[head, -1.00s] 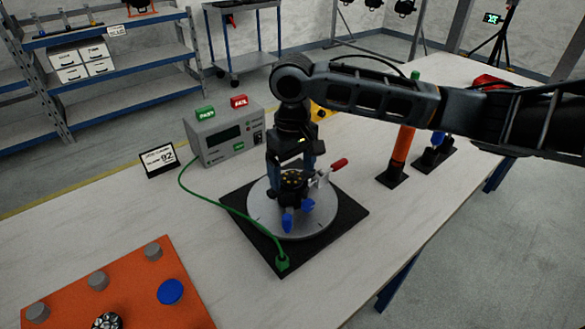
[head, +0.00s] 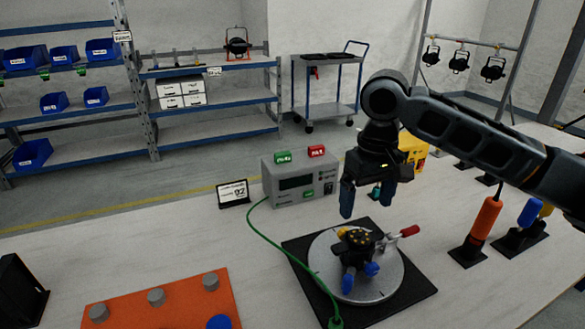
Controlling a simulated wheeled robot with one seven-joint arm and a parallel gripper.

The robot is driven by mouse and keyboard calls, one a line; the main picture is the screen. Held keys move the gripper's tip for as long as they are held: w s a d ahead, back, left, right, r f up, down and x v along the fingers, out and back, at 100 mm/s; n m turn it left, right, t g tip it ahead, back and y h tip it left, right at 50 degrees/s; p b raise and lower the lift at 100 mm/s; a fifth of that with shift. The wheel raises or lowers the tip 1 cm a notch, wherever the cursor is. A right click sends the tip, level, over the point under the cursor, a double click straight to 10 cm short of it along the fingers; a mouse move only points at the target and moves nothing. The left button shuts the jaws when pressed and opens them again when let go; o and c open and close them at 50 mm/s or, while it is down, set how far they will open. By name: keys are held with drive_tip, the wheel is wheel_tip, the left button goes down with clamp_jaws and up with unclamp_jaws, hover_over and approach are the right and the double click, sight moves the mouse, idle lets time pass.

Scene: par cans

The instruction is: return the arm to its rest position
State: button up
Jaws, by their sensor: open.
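My gripper (head: 363,200) is open and empty, its blue-tipped fingers pointing down. In the picture it is just above and behind a dark round part (head: 358,238) with gold dots on its face. That part sits on a grey round plate (head: 378,288) on a black square base (head: 420,292). A red-handled clamp (head: 408,231) stands at the plate's right side, and blue pieces (head: 371,269) show at the part's front. My arm reaches in from the right edge.
A grey tester box (head: 301,180) with green and red blocks on top stands behind the plate. A green cable (head: 277,238) runs to the base. An orange tool (head: 484,220) stands upright right. An orange board (head: 180,302) lies front left. Shelves (head: 215,98) are behind.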

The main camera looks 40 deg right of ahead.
drive_tip(key=w+a+r+t+y, duration=0.1)
drive_tip(key=w+a+t+y, duration=0.25)
drive_tip(key=a, duration=0.75)
drive_tip(key=w+a+r+t+y, duration=0.25)
drive_tip(key=a+t, duration=0.25)
drive_tip(key=a, duration=0.6)
drive_tip(key=w+a+r+t+y, duration=0.1)
drive_tip(key=w+a+t+y, duration=0.25)
drive_tip(key=a, duration=0.75)
drive_tip(key=s+d+f+m+t+h, duration=0.2)
drive_tip(key=s+f+h, duration=0.3)
drive_tip(key=s, duration=0.5)
drive_tip(key=s+d+f+m+t+h, duration=0.1)
drive_tip(key=s+f+m+h, duration=0.2)
drive_tip(key=s+f, duration=0.45)
drive_tip(key=s+d+r+n, duration=0.1)
drive_tip(key=s+d+n, duration=0.3)
drive_tip(key=s, duration=0.7)
drive_tip(key=s+d+r+n+h, duration=0.1)
drive_tip(key=s+d+n, duration=0.2)
drive_tip(key=s, duration=0.8)
drive_tip(key=shift+d+r+n, duration=0.4)
drive_tip(key=shift+d, duration=0.5)
drive_tip(key=shift+h, duration=0.25)
